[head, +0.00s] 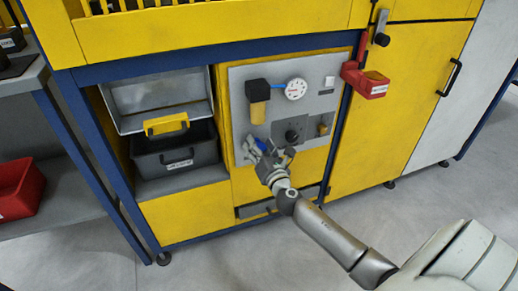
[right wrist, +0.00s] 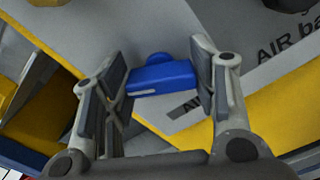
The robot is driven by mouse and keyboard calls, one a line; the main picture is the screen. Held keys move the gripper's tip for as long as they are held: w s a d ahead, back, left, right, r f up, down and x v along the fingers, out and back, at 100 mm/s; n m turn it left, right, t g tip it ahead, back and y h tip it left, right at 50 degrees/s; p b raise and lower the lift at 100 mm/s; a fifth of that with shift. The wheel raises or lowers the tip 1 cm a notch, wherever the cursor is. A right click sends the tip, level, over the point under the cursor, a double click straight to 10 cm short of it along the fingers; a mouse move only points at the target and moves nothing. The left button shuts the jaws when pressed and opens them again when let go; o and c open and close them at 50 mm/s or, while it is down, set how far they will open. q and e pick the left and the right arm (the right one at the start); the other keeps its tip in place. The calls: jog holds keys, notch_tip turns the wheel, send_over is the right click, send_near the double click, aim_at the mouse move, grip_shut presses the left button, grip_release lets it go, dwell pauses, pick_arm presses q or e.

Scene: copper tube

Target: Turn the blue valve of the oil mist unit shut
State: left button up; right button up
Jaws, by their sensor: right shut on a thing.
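The blue valve (right wrist: 162,78) shows in the right wrist view as a flat blue handle with a rounded hub behind it. It lies between the two finger pads of my right gripper (right wrist: 163,88), which is shut on it. The handle runs nearly level across that view. In the head view the right gripper (head: 272,158) is at the lower left of the grey panel (head: 310,108) of the oil mist unit, and only small blue parts show around the fingers. My left gripper is not in view.
Above the gripper the panel carries a round gauge (head: 296,89), an amber bowl filter (head: 258,104) and a black knob (head: 293,134). A red holder (head: 370,84) juts out at the panel's right. A shelf with a dark crate (head: 178,155) is on the left.

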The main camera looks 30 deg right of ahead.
jog(key=shift+o, duration=0.2)
jog(key=m, duration=0.3)
jog(key=shift+f+m, duration=0.1)
jog(key=shift+m, duration=1.3)
jog(key=shift+c, duration=0.2)
jog(key=shift+d+m, duration=0.1)
jog(key=shift+m, duration=2.3)
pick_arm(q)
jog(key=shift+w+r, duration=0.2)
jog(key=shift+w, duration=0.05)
pick_arm(e)
jog(key=shift+o, duration=0.2)
jog(key=shift+f+m, duration=0.1)
jog(key=shift+m, duration=0.8)
